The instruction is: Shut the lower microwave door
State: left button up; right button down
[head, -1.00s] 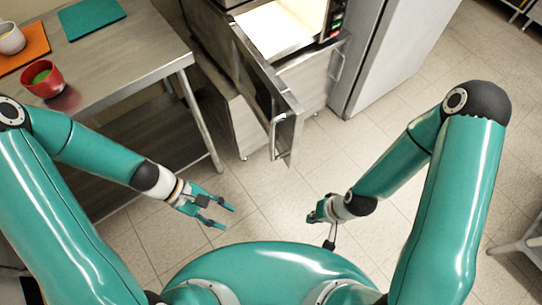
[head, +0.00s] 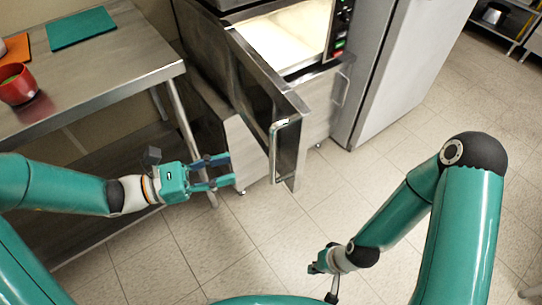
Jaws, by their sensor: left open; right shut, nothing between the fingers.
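The lower microwave (head: 292,38) stands at the top centre of the head view with its lit interior showing. Its door (head: 256,82) hangs wide open toward me, with a vertical handle (head: 276,150) near its free edge. My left gripper (head: 231,171) is open and empty, to the left of the door's free end; its fingers point right toward the door and appear apart from it. My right gripper (head: 313,268) is shut and empty, low over the floor at the bottom centre, well apart from the door.
A steel table (head: 120,60) at the left holds a red bowl (head: 18,88), a teal mat (head: 80,28) and an orange mat (head: 14,48). A tall grey cabinet (head: 410,70) stands right of the microwave. The floor (head: 400,170) between is clear.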

pick_arm(q)
jog(key=x, duration=1.1)
jog(key=shift+f, duration=0.1)
grip_shut()
jog(key=shift+a, duration=0.15)
